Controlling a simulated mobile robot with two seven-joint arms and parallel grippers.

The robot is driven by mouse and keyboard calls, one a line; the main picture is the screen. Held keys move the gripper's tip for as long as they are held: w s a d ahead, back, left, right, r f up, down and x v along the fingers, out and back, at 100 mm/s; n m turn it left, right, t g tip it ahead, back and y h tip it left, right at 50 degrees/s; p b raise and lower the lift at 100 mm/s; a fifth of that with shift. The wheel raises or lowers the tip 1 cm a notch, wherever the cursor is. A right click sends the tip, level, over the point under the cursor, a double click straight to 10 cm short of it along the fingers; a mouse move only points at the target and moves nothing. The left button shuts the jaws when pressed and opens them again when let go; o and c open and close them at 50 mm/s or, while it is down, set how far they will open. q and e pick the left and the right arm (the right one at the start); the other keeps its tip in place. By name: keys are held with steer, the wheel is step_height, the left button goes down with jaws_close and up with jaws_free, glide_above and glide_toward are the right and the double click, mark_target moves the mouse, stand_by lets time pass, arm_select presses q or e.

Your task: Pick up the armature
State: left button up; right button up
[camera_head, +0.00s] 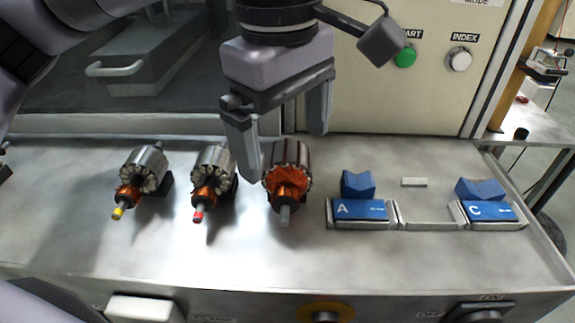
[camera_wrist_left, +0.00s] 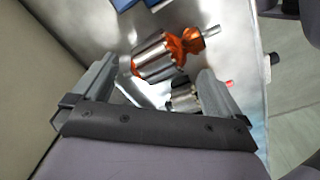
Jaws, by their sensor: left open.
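My left gripper (camera_head: 284,150) is open and points down at the orange-wound armature (camera_head: 288,185), the rightmost of three on the metal bench. One finger is at that armature's left side, between it and the red-tipped armature (camera_head: 212,175). The other finger is behind and to its right. Contact cannot be told. A yellow-tipped armature (camera_head: 143,172) lies farther left. In the left wrist view the orange-wound armature (camera_wrist_left: 160,57) shows just beyond the open fingers (camera_wrist_left: 155,72). The red-tipped one (camera_wrist_left: 184,98) is partly hidden by a finger. My right gripper is not in view.
Blue V-blocks on holders marked A (camera_head: 358,210) and C (camera_head: 490,211) stand to the right, with an empty holder slot (camera_head: 425,215) between them. A machine panel with a green button (camera_head: 405,57) rises behind. The bench front is clear.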

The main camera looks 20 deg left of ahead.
arm_select(q)
steer(key=f, duration=0.4)
steer(key=shift+w, duration=0.2)
steer(key=c, duration=1.5)
steer(key=shift+o, duration=0.2)
steer(key=shift+r, duration=0.2)
step_height(320, 180, up, 14)
steer(key=p, duration=0.1)
step_height(320, 180, up, 12)
steer(key=p, duration=0.5)
glide_above(287, 150)
steer(key=shift+r+p, duration=0.5)
steer(key=shift+r, duration=0.4)
steer(key=shift+p, duration=0.3)
